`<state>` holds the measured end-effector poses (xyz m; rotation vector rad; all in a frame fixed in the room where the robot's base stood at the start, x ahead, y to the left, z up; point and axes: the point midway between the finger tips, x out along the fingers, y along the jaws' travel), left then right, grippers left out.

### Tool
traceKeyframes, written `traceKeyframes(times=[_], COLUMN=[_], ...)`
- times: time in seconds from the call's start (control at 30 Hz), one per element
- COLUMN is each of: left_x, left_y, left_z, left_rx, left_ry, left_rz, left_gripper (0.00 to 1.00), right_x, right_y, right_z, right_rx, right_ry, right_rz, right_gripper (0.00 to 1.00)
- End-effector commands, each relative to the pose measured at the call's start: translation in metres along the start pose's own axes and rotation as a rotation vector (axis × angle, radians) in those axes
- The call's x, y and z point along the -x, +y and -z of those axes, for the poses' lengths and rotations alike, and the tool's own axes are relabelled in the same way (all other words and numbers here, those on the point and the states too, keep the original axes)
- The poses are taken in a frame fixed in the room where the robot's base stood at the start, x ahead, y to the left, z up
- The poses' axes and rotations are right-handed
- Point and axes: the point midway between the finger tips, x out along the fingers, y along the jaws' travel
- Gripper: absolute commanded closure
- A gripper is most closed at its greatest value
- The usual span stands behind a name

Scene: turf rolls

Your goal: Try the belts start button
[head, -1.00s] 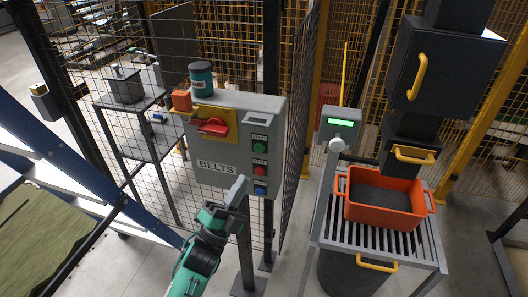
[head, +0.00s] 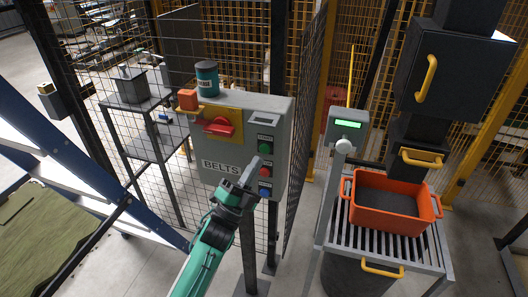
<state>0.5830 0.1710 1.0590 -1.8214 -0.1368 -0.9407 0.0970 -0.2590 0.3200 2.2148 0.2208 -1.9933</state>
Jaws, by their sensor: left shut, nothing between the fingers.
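The grey control box labelled BELTS (head: 222,168) stands on a post in front of the mesh fence. Down its right side are a green button (head: 265,148), a red button (head: 264,171) and a blue button (head: 264,190). A red rotary handle (head: 219,128) sits on a yellow plate at the box's upper left. My left gripper (head: 253,164) is shut and empty in front of the box. Its tips appear just left of the buttons, between the green and red ones in height. I cannot tell whether they touch the panel. My right gripper is not in view.
A teal can (head: 207,77) stands on top of the box, with an orange block-like piece (head: 187,99) at its left. An orange tub (head: 385,218) stands on a slatted stand at right, beside a post with a green display (head: 347,124).

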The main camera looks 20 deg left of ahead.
Motion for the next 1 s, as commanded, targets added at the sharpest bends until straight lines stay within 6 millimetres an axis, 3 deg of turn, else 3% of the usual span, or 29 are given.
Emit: traceKeyframes(times=[0.23, 0.57, 1.0], left_x=[-0.012, -0.014, -0.013], left_y=[0.009, 0.01, 0.01], left_z=[-0.009, -0.01, -0.01], left_rx=[-0.001, 0.0, 0.0], left_ry=[0.001, 0.0, 0.0], left_rz=[0.001, 0.0, 0.0], left_gripper=[1.0, 1.0, 1.0], right_x=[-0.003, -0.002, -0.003], right_y=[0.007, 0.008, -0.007], right_z=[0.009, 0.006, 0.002], right_rx=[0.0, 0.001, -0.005], right_ry=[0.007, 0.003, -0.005], right_rz=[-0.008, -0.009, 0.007], right_gripper=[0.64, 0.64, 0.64])
